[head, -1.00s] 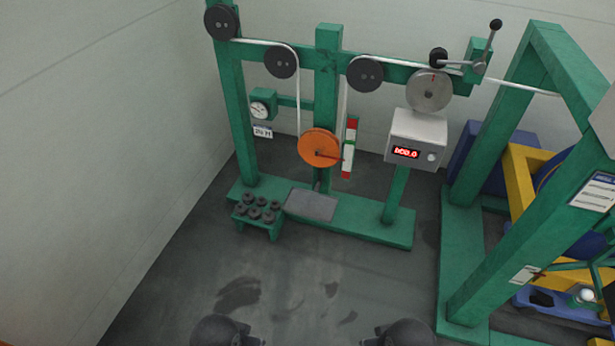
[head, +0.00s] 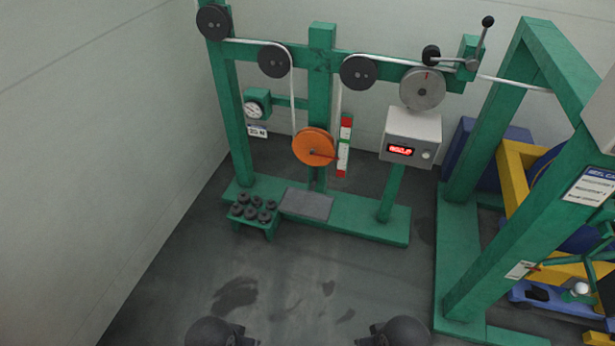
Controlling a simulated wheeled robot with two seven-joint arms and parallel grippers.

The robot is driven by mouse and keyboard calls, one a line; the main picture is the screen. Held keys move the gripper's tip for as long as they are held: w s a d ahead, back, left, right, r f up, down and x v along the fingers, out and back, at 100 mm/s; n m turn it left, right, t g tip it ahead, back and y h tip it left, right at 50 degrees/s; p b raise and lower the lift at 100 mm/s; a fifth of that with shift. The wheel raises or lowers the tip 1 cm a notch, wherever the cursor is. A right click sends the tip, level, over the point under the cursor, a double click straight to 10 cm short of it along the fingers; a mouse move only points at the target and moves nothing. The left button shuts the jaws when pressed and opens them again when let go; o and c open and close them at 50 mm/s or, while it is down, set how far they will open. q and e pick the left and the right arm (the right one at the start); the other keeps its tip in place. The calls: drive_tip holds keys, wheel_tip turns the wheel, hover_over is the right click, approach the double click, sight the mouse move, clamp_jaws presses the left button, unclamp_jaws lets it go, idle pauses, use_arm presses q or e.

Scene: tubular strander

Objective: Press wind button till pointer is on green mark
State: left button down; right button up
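The orange wheel (head: 314,147) hangs in the loop of white strand on the green frame. A thin red pointer (head: 325,154) runs from it to the right, towards the upright scale (head: 343,152) with red ends, a pale middle and green on it. The tip lies at or just beside the scale's lower half; I cannot tell which mark it meets. A grey box (head: 411,124) carries a lit red display and a pale round button (head: 427,154); no label is legible to show whether this is the wind button. Neither gripper is in view; only dark parts of my arms show at the bottom edge.
A green stand (head: 257,222) holds several dark weights beside a grey plate (head: 306,204). A crank lever (head: 482,42) is at top right.

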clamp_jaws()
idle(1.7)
